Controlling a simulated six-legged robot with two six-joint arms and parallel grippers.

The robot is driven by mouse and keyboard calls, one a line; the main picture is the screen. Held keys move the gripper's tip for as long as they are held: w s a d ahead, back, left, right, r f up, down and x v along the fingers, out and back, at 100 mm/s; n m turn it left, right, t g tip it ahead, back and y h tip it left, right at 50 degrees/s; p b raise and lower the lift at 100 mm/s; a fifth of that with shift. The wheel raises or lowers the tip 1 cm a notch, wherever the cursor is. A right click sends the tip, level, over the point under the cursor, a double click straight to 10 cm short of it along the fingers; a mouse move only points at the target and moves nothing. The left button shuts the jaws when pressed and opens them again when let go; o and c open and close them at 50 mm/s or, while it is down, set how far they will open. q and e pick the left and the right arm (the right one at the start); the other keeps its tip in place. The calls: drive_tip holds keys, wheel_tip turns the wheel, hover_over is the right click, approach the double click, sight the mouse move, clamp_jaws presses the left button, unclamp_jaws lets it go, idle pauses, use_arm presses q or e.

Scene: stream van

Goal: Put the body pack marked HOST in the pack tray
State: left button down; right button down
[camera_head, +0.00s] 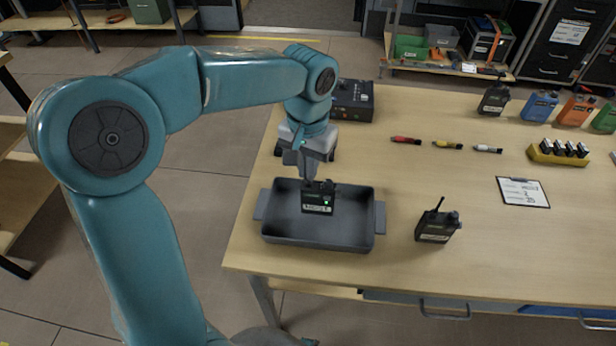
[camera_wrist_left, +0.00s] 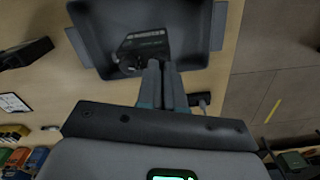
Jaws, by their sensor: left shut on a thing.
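My left gripper (camera_head: 309,179) is shut on a dark body pack (camera_head: 318,205) and holds it upright within the outline of the grey pack tray (camera_head: 318,244). I cannot tell whether the pack touches the tray floor. Its pale label is too small to read. In the left wrist view the pack (camera_wrist_left: 145,44) is between the fingertips, with the tray (camera_wrist_left: 92,32) behind it. A second dark pack (camera_head: 437,226) stands on the table to the right of the tray; it also shows in the left wrist view (camera_wrist_left: 28,53). My right gripper is not in view.
A black box (camera_head: 353,100) stands behind the tray. Red (camera_head: 405,140), yellow (camera_head: 447,145) and white (camera_head: 487,149) tubes lie mid-table. A clipboard (camera_head: 523,191) and yellow battery holder (camera_head: 560,153) are to the right. Several coloured packs stand at the back right.

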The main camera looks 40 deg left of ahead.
use_arm(q)
drive_tip(key=shift+f, duration=1.6)
drive_tip(key=shift+f+b, duration=0.25)
drive_tip(key=shift+b, duration=0.05)
drive_tip(key=c, duration=1.3)
unclamp_jaws()
drive_tip(key=shift+w+r, duration=0.1)
drive_tip(key=shift+r, duration=0.45)
wheel_tip(320, 180, up, 12)
drive_tip(key=shift+f+p, duration=0.25)
drive_tip(key=shift+p, duration=0.75)
drive_tip(key=shift+f, duration=0.1)
